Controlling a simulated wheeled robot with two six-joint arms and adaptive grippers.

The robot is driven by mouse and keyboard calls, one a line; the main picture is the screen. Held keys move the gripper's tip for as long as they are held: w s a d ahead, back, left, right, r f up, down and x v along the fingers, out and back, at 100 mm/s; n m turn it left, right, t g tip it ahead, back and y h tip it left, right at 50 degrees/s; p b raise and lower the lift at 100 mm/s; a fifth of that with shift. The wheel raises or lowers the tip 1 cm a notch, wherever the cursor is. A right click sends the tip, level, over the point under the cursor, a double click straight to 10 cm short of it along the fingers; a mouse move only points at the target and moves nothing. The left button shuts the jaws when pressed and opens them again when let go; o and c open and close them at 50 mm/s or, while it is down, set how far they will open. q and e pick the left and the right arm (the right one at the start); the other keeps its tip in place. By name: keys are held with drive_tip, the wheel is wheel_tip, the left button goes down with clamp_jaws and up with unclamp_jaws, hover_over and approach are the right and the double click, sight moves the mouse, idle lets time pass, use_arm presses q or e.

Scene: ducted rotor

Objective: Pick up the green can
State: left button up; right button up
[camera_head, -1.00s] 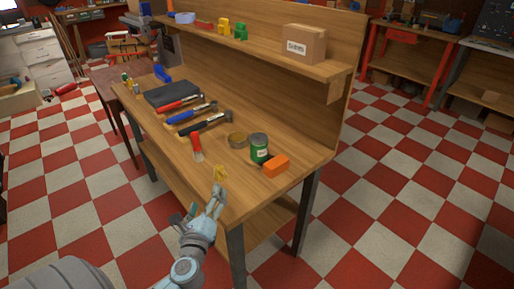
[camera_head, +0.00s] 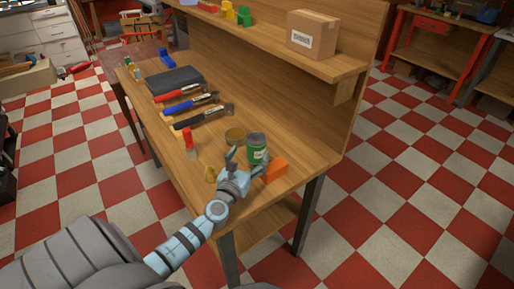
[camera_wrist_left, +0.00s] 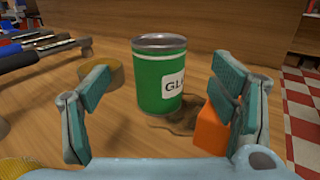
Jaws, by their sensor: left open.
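The green can (camera_head: 257,148) stands upright near the right end of the wooden workbench. In the left wrist view the can (camera_wrist_left: 160,77) shows a white label with dark letters starting "GL" and a grey metal rim. My left gripper (camera_head: 246,164) is open just in front of the can. In the left wrist view my left gripper (camera_wrist_left: 158,105) has its two fingers spread wide, with the can beyond them and between them in the picture. I cannot tell whether a finger touches it. My right gripper is not in view.
An orange block (camera_head: 275,170) sits close to the can's right, by the right finger. A tape roll (camera_head: 235,136) lies to its left. A red-handled brush (camera_head: 189,142), a yellow object (camera_head: 210,174) and several hammers lie farther left. A shelf with a cardboard box (camera_head: 313,35) overhangs behind.

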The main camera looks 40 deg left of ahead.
sight(253, 150)
use_arm(q)
drive_tip(key=x, duration=0.2)
drive_tip(key=b+x, duration=0.1)
drive_tip(key=x, duration=0.3)
drive_tip(key=shift+w+a+f+b, duration=0.2)
drive_tip(key=shift+w+f+b, duration=0.1)
drive_tip(key=shift+f, duration=0.05)
drive_tip(key=shift+w+a, duration=0.1)
drive_tip(key=shift+w, duration=0.25)
drive_tip(key=shift+r, duration=0.1)
drive_tip(key=c, duration=1.5)
drive_tip(key=shift+c, duration=0.2)
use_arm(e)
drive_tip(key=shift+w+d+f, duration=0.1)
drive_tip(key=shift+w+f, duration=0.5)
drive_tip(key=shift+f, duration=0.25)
use_arm(q)
drive_tip(key=shift+r, duration=0.1)
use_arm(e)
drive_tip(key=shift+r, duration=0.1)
